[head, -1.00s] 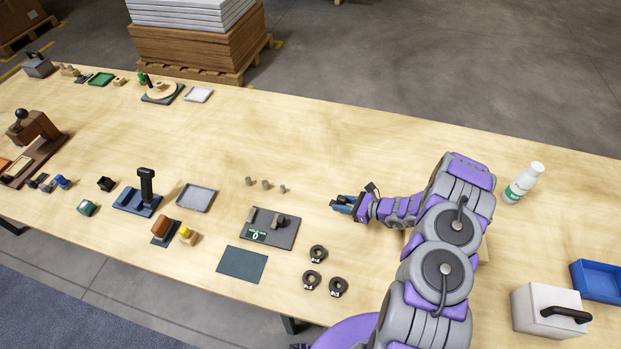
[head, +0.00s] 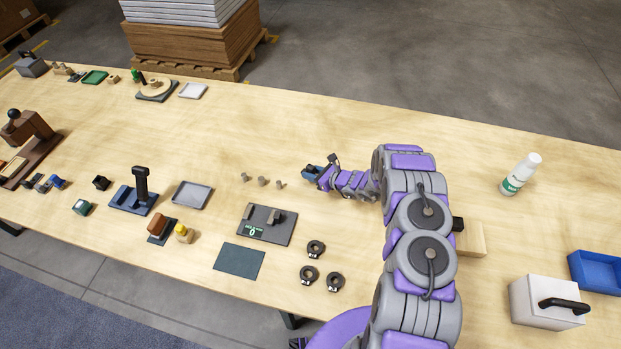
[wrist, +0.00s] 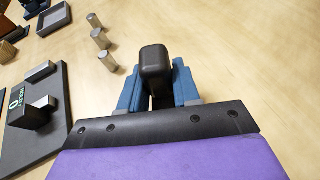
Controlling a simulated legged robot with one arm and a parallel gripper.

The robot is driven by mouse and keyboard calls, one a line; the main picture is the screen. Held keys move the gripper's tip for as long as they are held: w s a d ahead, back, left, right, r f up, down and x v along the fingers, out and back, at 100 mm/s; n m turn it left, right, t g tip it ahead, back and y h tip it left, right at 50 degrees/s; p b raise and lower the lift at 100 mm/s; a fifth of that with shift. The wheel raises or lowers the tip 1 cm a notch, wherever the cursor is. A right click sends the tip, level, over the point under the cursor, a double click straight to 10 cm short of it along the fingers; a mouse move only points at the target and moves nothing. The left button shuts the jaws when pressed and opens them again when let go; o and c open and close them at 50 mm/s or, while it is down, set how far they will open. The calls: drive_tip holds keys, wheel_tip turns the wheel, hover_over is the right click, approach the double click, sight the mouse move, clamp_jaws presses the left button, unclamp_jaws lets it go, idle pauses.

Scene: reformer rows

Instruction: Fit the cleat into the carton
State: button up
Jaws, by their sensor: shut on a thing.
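My gripper (head: 312,173) is shut on a dark rounded block (wrist: 155,62), which stands up between its blue fingers in the wrist view. It is held over bare table, right of several small grey pegs (head: 262,181). I cannot tell by sight whether this block is the cleat. No thing is clearly marked as the carton. A pale wooden block (head: 471,240) with a black part (head: 458,224) is partly hidden behind my arm. A white box with a black handle (head: 545,303) stands at the lower right.
A dark fixture plate (head: 266,224), a flat dark mat (head: 239,260) and several black rings (head: 316,248) lie left of my arm. A grey tray (head: 192,194) is farther left. A white bottle (head: 520,174) and a blue tray (head: 597,272) are at right. The table's far middle is clear.

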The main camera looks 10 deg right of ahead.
drive_tip(key=shift+w+a+f, duration=0.15)
drive_tip(key=shift+w+a, duration=0.1)
drive_tip(key=shift+a, duration=0.45)
drive_tip(key=shift+a+f, duration=0.15)
drive_tip(key=shift+f, duration=0.2)
wheel_tip(320, 180, down, 2)
drive_tip(key=shift+s+f, duration=0.1)
drive_tip(key=shift+f+b, duration=0.2)
drive_tip(key=shift+b, duration=0.1)
drive_tip(key=shift+d, duration=0.5)
drive_tip(key=o, duration=1.1)
drive_tip(key=shift+a, duration=0.5)
drive_tip(key=shift+c, duration=0.2)
drive_tip(key=shift+d, duration=0.15)
